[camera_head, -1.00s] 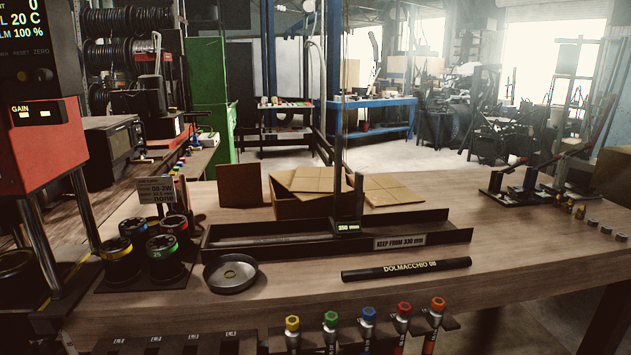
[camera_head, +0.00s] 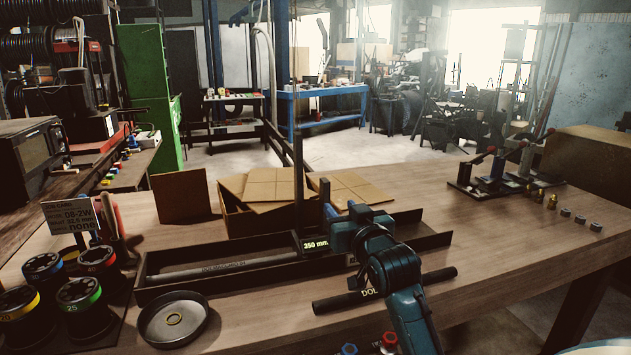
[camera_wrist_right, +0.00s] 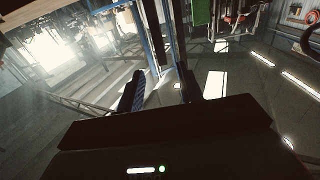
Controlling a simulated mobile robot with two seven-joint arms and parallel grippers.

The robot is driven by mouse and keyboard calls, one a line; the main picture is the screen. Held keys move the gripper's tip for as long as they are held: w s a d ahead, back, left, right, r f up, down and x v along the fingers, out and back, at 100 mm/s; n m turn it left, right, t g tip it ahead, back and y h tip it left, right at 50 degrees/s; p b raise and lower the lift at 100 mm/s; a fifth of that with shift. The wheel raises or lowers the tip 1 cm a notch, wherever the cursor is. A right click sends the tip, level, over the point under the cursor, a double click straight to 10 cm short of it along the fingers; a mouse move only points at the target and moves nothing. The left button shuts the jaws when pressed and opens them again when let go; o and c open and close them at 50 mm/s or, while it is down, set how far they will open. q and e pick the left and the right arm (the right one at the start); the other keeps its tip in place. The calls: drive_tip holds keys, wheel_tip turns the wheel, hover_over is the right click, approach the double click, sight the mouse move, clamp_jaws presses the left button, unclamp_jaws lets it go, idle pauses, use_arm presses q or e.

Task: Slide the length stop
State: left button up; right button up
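The length stop (camera_head: 315,244) is a dark block with a lit "350 mm" label and an upright tab. It sits about midway along a long dark trough (camera_head: 215,272), where a dark hose (camera_head: 215,270) lies left of it. My right gripper (camera_head: 341,208), teal, reaches over the trough's front just right of the stop, its fingertips close to the upright tab. In the right wrist view the two fingers (camera_wrist_right: 160,90) stand apart with a gap between them. Whether they touch the stop I cannot tell. My left gripper is out of view.
A loose labelled hose (camera_head: 440,275) lies in front of the trough, partly behind my right arm. A round metal dish (camera_head: 173,320) and a die rack (camera_head: 60,295) stand at left. An open cardboard box (camera_head: 240,222) is behind.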

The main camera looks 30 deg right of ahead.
sight(322, 186)
drive_tip(key=x, duration=0.3)
drive_tip(key=p+x, duration=0.1)
drive_tip(key=x, duration=0.1)
drive_tip(key=shift+w+r, duration=0.2)
drive_tip(key=shift+w, duration=0.2)
drive_tip(key=x, duration=0.5)
drive_tip(key=shift+w+p, duration=0.15)
drive_tip(key=shift+p, duration=0.15)
drive_tip(key=shift+w+d, duration=0.15)
drive_tip(key=shift+w, duration=0.4)
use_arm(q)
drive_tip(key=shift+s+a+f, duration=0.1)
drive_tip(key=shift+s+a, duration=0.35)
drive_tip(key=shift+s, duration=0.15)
use_arm(e)
drive_tip(key=shift+w+f, duration=0.1)
drive_tip(key=shift+w, duration=0.05)
drive_tip(key=shift+c, duration=0.6)
